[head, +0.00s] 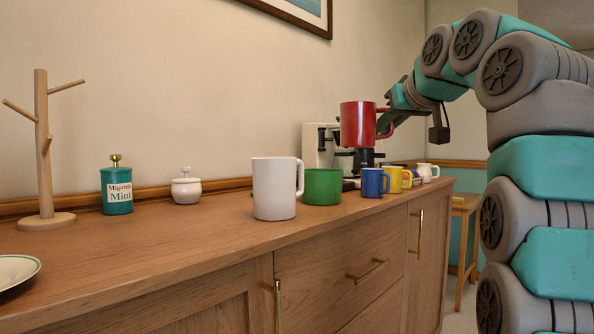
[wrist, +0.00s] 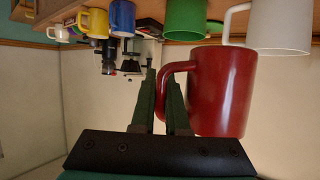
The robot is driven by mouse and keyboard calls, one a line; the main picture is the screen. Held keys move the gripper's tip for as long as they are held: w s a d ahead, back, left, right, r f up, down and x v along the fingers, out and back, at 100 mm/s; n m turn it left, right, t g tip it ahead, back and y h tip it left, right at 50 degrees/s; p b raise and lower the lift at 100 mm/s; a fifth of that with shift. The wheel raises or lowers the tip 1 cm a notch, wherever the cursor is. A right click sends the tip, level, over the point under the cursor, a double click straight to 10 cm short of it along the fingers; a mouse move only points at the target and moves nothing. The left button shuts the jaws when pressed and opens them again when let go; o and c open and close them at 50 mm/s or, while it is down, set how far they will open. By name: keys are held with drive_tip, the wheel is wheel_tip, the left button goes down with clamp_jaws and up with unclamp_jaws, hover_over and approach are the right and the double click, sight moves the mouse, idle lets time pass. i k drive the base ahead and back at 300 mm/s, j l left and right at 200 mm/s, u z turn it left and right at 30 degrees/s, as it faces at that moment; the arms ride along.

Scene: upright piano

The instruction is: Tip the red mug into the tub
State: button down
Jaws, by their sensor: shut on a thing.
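The red mug (head: 358,126) is held in the air above the counter and looks upright in the head view, its handle to the right. It also shows in the wrist view (wrist: 222,92). My gripper (wrist: 161,80) is shut on its handle; the body hangs beside the fingers. In the head view the fingers are mostly hidden. A green round vessel (head: 322,187) stands on the counter, lower and left of the mug, partly behind a white mug. It may be the tub; its inside is not visible.
The white mug (head: 275,190) stands left of the green vessel on the wooden counter (head: 160,262). A blue mug (head: 373,183), a yellow mug (head: 393,180) and a coffee machine (head: 318,148) are near the red mug. A mug tree (head: 42,150) stands far left.

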sight(323, 187)
drive_tip(key=i+j, duration=0.25)
drive_tip(key=j, duration=0.15)
drive_tip(key=i+j, duration=0.3)
drive_tip(key=k+z, duration=0.15)
drive_tip(key=z, duration=0.25)
drive_tip(key=k+z, duration=0.15)
drive_tip(key=z, duration=0.3)
